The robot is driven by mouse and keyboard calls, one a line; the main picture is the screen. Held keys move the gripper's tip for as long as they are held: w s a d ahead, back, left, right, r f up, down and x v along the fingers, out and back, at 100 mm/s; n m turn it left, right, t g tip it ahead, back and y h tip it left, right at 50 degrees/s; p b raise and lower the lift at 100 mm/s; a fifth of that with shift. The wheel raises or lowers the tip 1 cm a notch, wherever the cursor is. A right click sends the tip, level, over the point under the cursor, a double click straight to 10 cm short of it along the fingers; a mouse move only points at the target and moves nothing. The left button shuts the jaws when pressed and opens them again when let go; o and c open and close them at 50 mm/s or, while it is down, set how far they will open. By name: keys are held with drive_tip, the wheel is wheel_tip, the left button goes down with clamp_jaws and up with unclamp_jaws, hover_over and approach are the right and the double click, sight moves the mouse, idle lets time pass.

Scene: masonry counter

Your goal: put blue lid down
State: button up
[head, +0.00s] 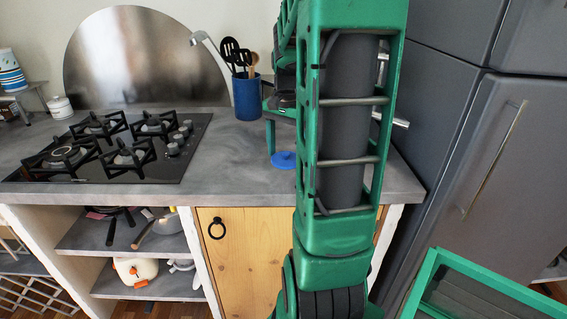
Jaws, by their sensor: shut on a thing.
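The blue lid (282,160) is a small round blue disc with a raised part on top, over the back right part of the grey counter, just left of my arm. My gripper (279,150) is partly hidden behind my green arm; one green finger shows, reaching down to the lid. It is shut on the blue lid. I cannot tell whether the lid touches the counter or hangs slightly above it. The lid's right side is hidden by my arm.
A blue utensil pot (247,98) stands behind and left of the lid. A black gas hob (110,148) fills the counter's left part. Bare grey counter (228,160) lies between hob and lid. A dark fridge (480,170) stands at right.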

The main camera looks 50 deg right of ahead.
sight(286, 172)
drive_tip(key=shift+d+f, duration=0.15)
drive_tip(key=shift+f, duration=1.95)
drive_tip(key=o, duration=1)
drive_tip(key=shift+f, duration=0.1)
